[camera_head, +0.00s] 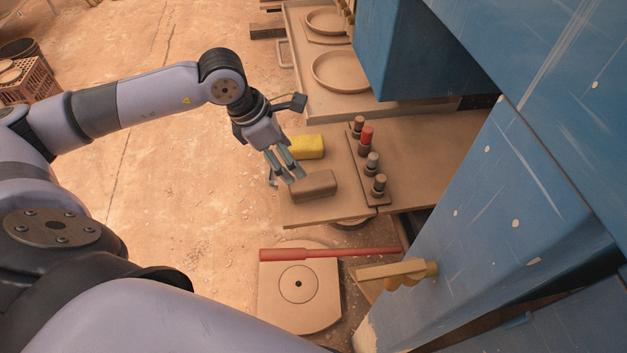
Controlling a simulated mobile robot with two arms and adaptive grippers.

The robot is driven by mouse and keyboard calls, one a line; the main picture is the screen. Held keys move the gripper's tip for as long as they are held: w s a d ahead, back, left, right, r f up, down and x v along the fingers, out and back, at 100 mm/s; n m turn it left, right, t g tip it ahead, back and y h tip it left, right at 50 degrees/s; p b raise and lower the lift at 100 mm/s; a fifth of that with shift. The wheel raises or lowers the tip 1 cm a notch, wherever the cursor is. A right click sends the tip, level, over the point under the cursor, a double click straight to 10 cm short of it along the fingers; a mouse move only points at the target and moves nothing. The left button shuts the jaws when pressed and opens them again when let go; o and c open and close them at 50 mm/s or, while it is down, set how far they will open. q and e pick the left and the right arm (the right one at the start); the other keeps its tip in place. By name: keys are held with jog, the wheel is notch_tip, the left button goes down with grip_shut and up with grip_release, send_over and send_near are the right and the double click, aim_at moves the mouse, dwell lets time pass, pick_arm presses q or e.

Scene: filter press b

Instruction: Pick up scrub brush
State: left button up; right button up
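A brown rounded block (314,186), which looks like the scrub brush, lies on the front left of a tan shelf (330,135). Its bristles cannot be seen. My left gripper (286,179) points down just left of and behind the block. Its fingers are spread and hold nothing. I cannot tell whether a fingertip touches the block. My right gripper is not in view.
A yellow block (306,147) lies behind the brown one. Several knobs, one of them red (366,135), stand to its right. A red bar (330,253) lies below, near a yellow handle (397,271). Blue machine panels (490,200) close off the right. The left floor is mostly clear.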

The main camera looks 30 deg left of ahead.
aim_at(310, 181)
pick_arm(q)
jog(key=x, duration=0.4)
jog(key=shift+w+d, duration=0.1)
jog(key=shift+w, duration=0.05)
jog(key=p+x, duration=0.1)
jog(key=x, duration=0.2)
jog(key=shift+d+f, duration=0.1)
jog(key=shift+f, duration=0.05)
jog(key=p+x, duration=0.1)
jog(key=x, duration=0.3)
jog(key=shift+d+f, duration=0.15)
jog(key=shift+d, duration=0.1)
jog(key=shift+w+d+f, duration=0.1)
jog(key=shift+w+f, duration=0.05)
jog(key=shift+f, duration=0.1)
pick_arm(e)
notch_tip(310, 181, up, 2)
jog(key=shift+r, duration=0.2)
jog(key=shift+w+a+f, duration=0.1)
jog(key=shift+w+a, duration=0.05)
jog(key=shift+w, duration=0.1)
pick_arm(q)
jog(key=shift+f+b, duration=0.25)
jog(key=shift+b, duration=0.05)
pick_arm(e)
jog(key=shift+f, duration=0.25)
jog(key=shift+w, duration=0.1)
